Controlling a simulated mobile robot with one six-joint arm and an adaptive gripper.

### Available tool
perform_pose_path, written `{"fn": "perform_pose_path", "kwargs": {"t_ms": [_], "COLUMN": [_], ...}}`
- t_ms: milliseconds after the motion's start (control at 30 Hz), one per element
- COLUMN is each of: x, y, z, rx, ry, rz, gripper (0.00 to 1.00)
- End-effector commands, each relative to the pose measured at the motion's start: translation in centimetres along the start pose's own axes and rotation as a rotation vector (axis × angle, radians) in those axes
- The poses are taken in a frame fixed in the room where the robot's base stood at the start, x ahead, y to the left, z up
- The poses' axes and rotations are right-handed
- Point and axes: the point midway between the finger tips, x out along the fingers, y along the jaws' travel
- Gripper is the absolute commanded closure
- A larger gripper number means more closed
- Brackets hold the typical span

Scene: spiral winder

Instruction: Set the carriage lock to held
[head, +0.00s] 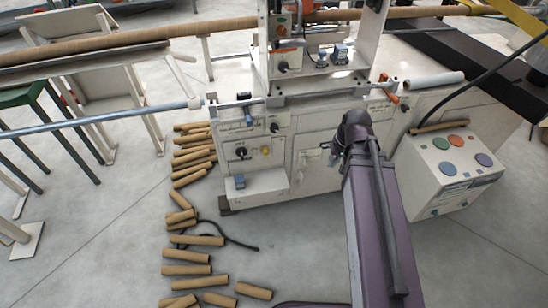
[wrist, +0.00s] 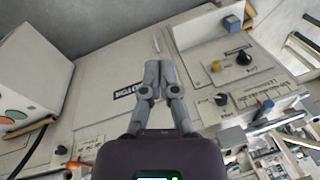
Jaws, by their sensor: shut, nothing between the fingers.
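My gripper (wrist: 156,70) is shut and empty in the wrist view, its grey fingertips together in front of a pale cabinet panel (wrist: 100,65). A thin light handle-like part (wrist: 156,44) shows just beyond the tips; I cannot tell whether they touch it. In the head view my arm mostly hides the gripper. I cannot tell which control is the carriage lock. Candidates on the machine front are a black knob (head: 240,152), a yellow knob (head: 265,150), and another black knob (head: 274,127). Knobs also show in the wrist view, black (wrist: 245,58) and yellow (wrist: 216,66).
A control box (head: 450,165) with coloured round buttons stands right of my arm. An orange-handled lever (head: 394,98) is near the machine top. Several cardboard tubes (head: 200,240) lie on the floor at left. A long blue-grey bar (head: 110,122) sticks out leftward.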

Motion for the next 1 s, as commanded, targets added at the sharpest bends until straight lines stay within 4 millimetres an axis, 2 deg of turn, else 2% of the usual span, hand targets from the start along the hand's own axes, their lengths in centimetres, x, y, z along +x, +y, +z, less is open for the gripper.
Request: {"fn": "perform_pose_path", "kwargs": {"t_ms": [33,300,600,1000], "x": [2.1,7.0,11.5,16.6], "y": [-0.1,-1.6,-3.1,-4.3], "z": [-0.6,-3.4,-6.6,-10.9], "rx": [0.002,0.014,0.041,0.094], "ry": [0.012,0.078,0.157,0.266], "rz": [-0.031,-0.206,-0.397,-0.645], "gripper": [1.00,1.00,1.00,1.00]}}
